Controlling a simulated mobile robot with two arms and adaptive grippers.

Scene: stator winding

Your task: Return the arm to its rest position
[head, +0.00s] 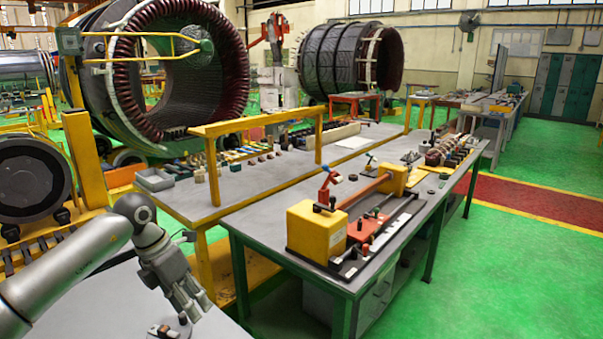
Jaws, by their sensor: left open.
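My left arm comes in from the lower left of the head view, and its gripper (188,300) points downward over a grey table (115,305) at the bottom. The gripper is open and I see nothing between its fingers. A small round-based item with a light and brown part (165,332) stands on that table just below the fingertips. Whether the fingers touch it I cannot tell. My right gripper is not in the picture.
A workbench (265,235) with a yellow and red winding machine (318,232) stands right of my gripper. A yellow-framed bench (200,197) with tools is behind. Large stators (235,70) fill the back left. Green floor (520,270) is clear at right.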

